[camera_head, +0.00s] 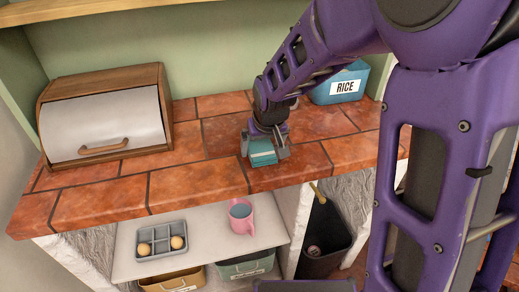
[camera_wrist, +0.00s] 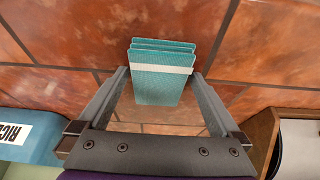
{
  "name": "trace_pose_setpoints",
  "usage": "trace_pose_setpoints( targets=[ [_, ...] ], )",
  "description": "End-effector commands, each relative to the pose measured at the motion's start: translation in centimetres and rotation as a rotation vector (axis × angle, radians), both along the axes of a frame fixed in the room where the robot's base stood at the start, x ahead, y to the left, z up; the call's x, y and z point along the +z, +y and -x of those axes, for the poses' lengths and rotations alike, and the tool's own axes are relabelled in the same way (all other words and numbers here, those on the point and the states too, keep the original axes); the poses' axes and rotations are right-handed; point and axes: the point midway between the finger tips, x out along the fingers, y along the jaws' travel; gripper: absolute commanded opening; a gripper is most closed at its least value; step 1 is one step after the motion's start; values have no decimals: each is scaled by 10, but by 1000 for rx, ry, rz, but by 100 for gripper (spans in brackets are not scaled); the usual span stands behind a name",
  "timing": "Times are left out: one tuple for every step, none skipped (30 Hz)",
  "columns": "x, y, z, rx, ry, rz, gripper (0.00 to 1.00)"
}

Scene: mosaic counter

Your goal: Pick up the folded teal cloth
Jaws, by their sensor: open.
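The folded teal cloth (camera_head: 263,153) lies on the tiled counter near its front edge. In the wrist view the cloth (camera_wrist: 160,88) shows stacked folds and a pale band across it. My gripper (camera_head: 265,150) is down at the cloth. In the wrist view my gripper (camera_wrist: 162,82) is open, with one finger on each side of the cloth. A narrow gap seems to show beside each finger; whether either finger touches the cloth I cannot tell.
A wooden bread box (camera_head: 105,115) stands at the left and a blue RICE bin (camera_head: 340,86) at the back right. Below the counter, a shelf (camera_head: 205,240) holds a pink mug (camera_head: 241,214) and a grey divided tray (camera_head: 160,241). The counter around the cloth is clear.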

Motion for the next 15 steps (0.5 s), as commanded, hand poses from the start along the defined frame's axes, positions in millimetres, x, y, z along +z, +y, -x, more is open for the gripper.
trace_pose_setpoints(
  targets=[
    [1,0,0,0,0,0,100],
    [1,0,0,0,0,0,100],
    [1,0,0,0,0,0,96],
    [1,0,0,0,0,0,91],
    [1,0,0,0,0,0,86],
    [1,0,0,0,0,0,78],
    [1,0,0,0,0,0,73],
    [1,0,0,0,0,0,68],
    [1,0,0,0,0,0,60],
    [1,0,0,0,0,0,55],
    [1,0,0,0,0,0,50],
    [1,0,0,0,0,0,42],
    [1,0,0,0,0,0,37],
    [1,0,0,0,0,0,32],
    [1,0,0,0,0,0,30]
  ],
)
